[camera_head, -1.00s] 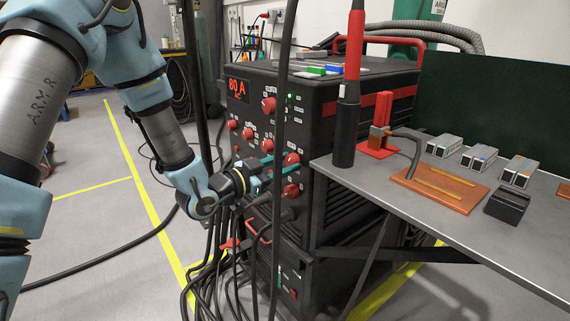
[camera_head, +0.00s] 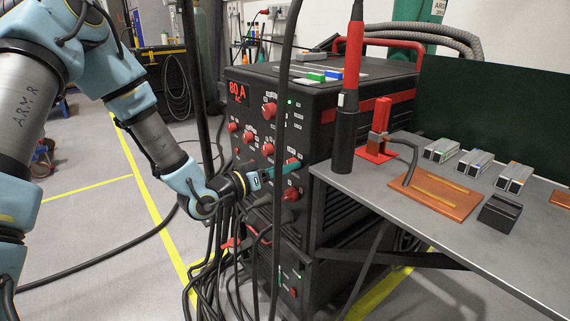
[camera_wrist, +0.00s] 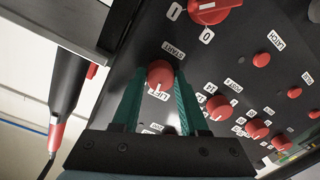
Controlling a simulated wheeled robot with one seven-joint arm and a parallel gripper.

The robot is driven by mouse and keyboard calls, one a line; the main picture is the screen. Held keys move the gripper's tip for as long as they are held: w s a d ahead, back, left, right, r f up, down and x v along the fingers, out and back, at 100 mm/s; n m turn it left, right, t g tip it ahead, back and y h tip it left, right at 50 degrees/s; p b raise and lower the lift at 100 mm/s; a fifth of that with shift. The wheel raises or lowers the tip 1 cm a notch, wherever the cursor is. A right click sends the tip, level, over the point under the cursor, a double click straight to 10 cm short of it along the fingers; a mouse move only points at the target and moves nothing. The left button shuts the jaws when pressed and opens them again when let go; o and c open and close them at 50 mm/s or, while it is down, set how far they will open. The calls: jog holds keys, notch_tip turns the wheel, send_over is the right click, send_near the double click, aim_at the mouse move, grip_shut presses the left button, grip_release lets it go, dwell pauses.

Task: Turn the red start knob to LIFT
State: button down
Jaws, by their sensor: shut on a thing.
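The red start knob (camera_wrist: 160,74) sits on the black front panel between the START and LIFT labels in the wrist view. My gripper (camera_wrist: 159,82) has its two teal fingers on either side of the knob, shut on it. The knob's pointer side faces the LIFT label (camera_wrist: 157,93), but I cannot tell its exact angle. In the head view my gripper (camera_head: 291,166) reaches the panel from the left, and its fingers mostly hide the start knob.
Other red knobs, including a 0/1 switch (camera_wrist: 212,10), sit close by on the panel. A black torch holder (camera_head: 344,140) and the grey table (camera_head: 440,235) stand to the right. Cables (camera_head: 225,265) hang below my wrist.

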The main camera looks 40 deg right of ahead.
jog(key=shift+n+p, duration=0.7)
jog(key=shift+n, duration=0.8)
jog(key=shift+c, duration=2.2)
grip_release()
jog(key=a+b, duration=0.1)
jog(key=a, duration=1)
jog(key=shift+w+r, duration=0.2)
jog(key=shift+r, duration=0.05)
jog(key=shift+d, duration=0.1)
